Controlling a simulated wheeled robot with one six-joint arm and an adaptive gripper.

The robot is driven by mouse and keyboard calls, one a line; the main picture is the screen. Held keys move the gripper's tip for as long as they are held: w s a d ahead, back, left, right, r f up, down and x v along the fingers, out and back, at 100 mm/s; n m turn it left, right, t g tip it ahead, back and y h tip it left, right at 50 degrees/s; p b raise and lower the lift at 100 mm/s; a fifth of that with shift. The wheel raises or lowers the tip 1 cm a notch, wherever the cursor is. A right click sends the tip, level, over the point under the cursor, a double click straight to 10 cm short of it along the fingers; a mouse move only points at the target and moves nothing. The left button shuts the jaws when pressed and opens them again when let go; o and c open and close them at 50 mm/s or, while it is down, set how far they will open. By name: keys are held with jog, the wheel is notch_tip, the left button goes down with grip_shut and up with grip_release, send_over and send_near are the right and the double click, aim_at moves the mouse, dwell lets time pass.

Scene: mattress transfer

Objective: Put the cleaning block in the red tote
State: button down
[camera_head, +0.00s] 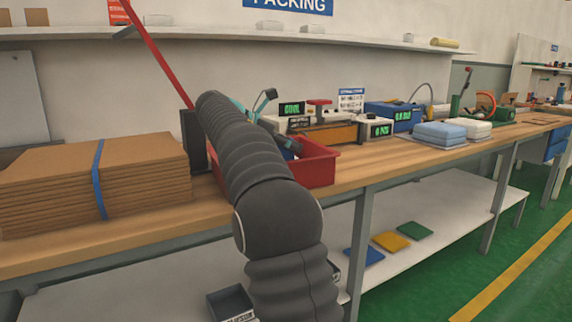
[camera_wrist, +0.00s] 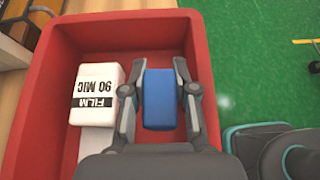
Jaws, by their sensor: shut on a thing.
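The red tote (camera_head: 318,164) stands on the wooden bench in the head view, partly hidden behind my arm. In the wrist view the red tote (camera_wrist: 52,66) fills most of the picture, seen from above. My gripper (camera_wrist: 160,92) is shut on a blue block (camera_wrist: 159,100), which looks like the cleaning block. The block is over the tote's interior, right of its middle. I cannot tell whether it touches the tote floor. In the head view my gripper (camera_head: 292,146) is at the tote, and the block cannot be made out there.
A white package marked "FILM 90 MIC" (camera_wrist: 96,94) lies inside the tote, left of my gripper. Stacked cardboard (camera_head: 90,180) with a blue strap lies on the bench's left. Scales and a blue device (camera_head: 395,115) stand to the right.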

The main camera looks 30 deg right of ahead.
jog(key=shift+a+f, duration=0.35)
jog(key=shift+a, duration=0.15)
jog(key=shift+f+b, duration=0.65)
jog(key=shift+f, duration=1.25)
jog(key=shift+f, duration=0.15)
jog(key=c, duration=1.2)
grip_release()
jog(key=shift+a+r, duration=0.15)
jog(key=shift+r, duration=0.1)
jog(key=p+v, duration=0.2)
jog(key=v, duration=0.9)
jog(key=shift+a, duration=0.3)
jog(key=shift+r, duration=0.1)
